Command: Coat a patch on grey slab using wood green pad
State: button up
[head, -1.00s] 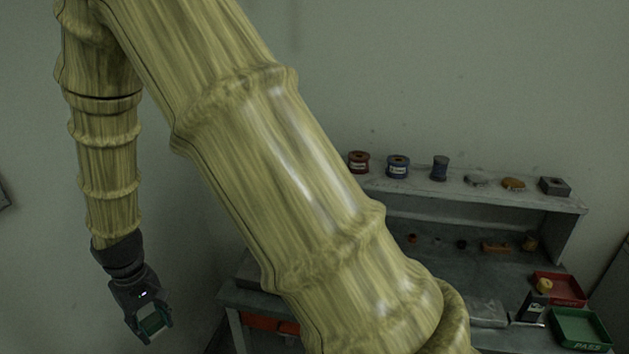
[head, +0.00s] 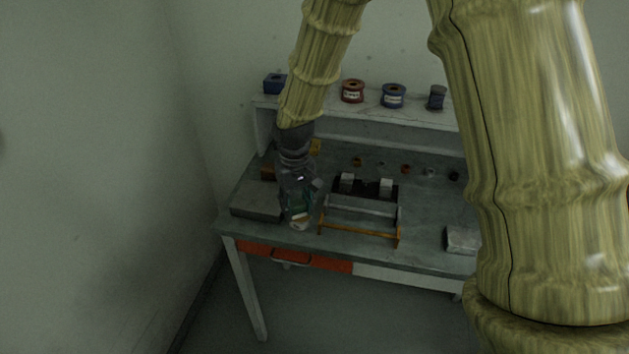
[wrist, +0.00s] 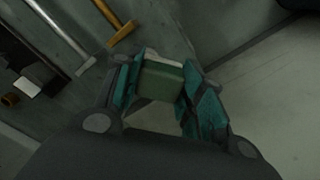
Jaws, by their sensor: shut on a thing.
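My gripper (head: 300,215) is over the front left of the workbench, pointing down. It is shut on the green pad (wrist: 160,82), which shows between the teal-lined fingers in the wrist view with a pale strip along its far edge. In the head view the pad is small and partly hidden by the fingers. A flat grey slab (head: 256,204) lies at the bench's left end, just left of my gripper. A smaller, paler grey block (head: 461,239) lies further right, partly behind my arm. I cannot tell whether the pad touches anything.
A rack with a grey rail and an orange bar (head: 358,235) stands right of my gripper, close by. The orange bar also shows in the wrist view (wrist: 122,33). Spools, including a red one (head: 352,91), stand on the raised back shelf. The bench's front edge has an orange drawer (head: 330,264).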

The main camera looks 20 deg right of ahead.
aim_at(300, 202)
jog(key=w+r+p, duration=0.1)
jog(key=w+d+r+n+p, duration=0.1)
jog(key=shift+r, duration=0.35)
jog(key=shift+w+d+f+b, duration=0.1)
jog(key=shift+w+f+b, duration=0.1)
jog(key=shift+f+b, duration=0.6)
jog(key=shift+w+d+f+b, duration=0.15)
jog(key=shift+f+b, duration=0.3)
jog(key=shift+f, duration=0.6)
jog(key=shift+w+d+f+b, duration=0.1)
jog(key=shift+w+f+b, duration=0.1)
jog(key=shift+f+b, duration=0.6)
jog(key=shift+s+f, duration=0.1)
jog(key=shift+f, duration=0.55)
dwell(0.7)
jog(key=shift+r+p, duration=0.1)
jog(key=shift+p, duration=0.2)
notch_tip(300, 202, up, 7)
jog(key=p, duration=0.5)
dwell(0.7)
jog(key=shift+f, duration=0.2)
